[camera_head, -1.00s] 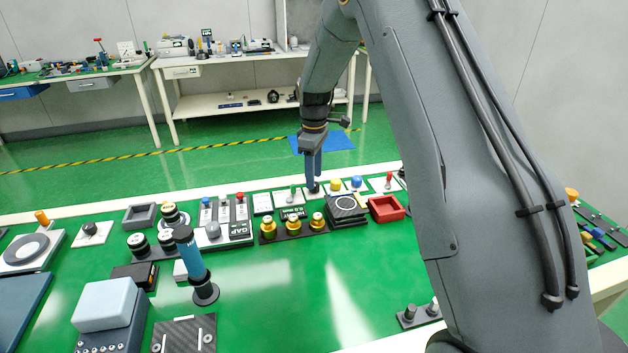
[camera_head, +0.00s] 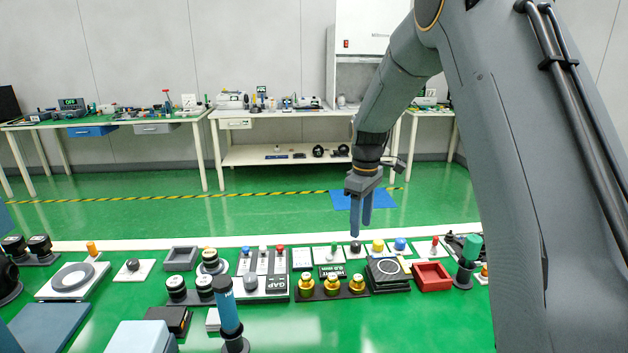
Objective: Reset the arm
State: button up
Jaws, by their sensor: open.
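My gripper (camera_head: 361,222) hangs at the end of my grey arm, right of the middle in the head view. Its two blue-grey fingers point down and stand apart, with nothing between them. It appears above the far edge of the green table (camera_head: 290,330), over the row of small button and knob plates. A black knob (camera_head: 356,247) shows just below the fingertips in the picture. I cannot tell the exact height of the fingers above it. My arm covers the right side of the view.
Below the gripper are gold knobs (camera_head: 331,285), a black square device (camera_head: 387,275) and a red tray (camera_head: 432,276). A blue-handled upright tool (camera_head: 227,308) stands front left. A green-topped upright piece (camera_head: 470,257) stands near my arm. Free green surface lies at front middle.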

jog(key=s+f+m, duration=0.1)
jog(key=s+m, duration=0.9)
jog(key=s, duration=2.1)
jog(key=shift+s, duration=0.3)
